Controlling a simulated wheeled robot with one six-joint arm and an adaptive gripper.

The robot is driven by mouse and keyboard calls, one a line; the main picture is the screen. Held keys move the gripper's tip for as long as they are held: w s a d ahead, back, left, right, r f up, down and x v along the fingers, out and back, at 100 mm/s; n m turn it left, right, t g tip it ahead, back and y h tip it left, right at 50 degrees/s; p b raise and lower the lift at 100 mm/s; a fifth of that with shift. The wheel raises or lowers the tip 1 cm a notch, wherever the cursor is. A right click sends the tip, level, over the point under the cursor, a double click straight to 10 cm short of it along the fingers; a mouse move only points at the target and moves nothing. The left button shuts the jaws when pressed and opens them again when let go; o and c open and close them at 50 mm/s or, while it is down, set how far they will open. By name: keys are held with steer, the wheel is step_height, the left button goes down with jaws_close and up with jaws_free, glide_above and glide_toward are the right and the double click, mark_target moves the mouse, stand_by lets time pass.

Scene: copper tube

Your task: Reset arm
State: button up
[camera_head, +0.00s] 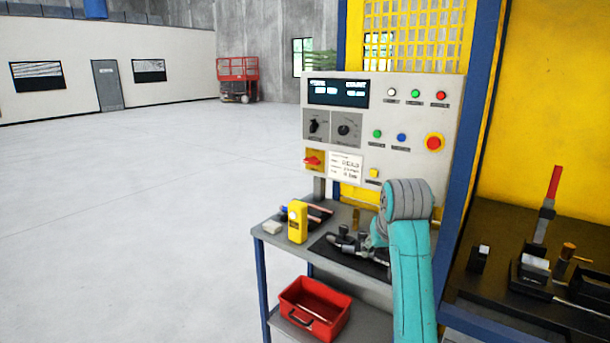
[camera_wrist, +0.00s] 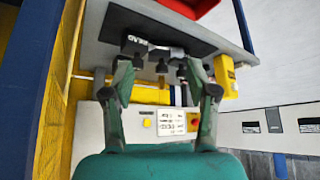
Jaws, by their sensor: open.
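My gripper (camera_wrist: 161,75) shows in the wrist view with its two fingers spread wide apart. Nothing is held between them. In the head view my teal arm reaches over the bench's right part and hides much of the gripper. A dark fixture (camera_wrist: 150,46) on a black mat (camera_wrist: 115,20) lies beyond the fingertips in the wrist view; I cannot tell the distance. Thin copper-coloured tubes (camera_head: 318,212) lie at the back left of the bench (camera_head: 275,248) in the head view.
A red bin (camera_head: 315,308) sits on the lower shelf. The control panel (camera_head: 380,125) rises behind the bench. A blue post (camera_head: 475,120) stands right of my arm. Open floor lies left.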

steer(key=s+f+t, duration=0.1)
steer(key=s+f, duration=0.3)
steer(key=f, duration=0.7)
steer(key=s+f+t, duration=0.1)
steer(key=s+f, duration=0.3)
steer(key=f, duration=0.8)
steer(key=s+f+t, duration=0.2)
steer(key=s+f, duration=1)
steer(key=s, duration=0.4)
steer(key=s+t, duration=0.2)
steer(key=s, duration=1.7)
steer(key=s+r+t, duration=0.2)
steer(key=s+r, duration=1.1)
steer(key=s, duration=0.5)
steer(key=shift+d, duration=0.4)
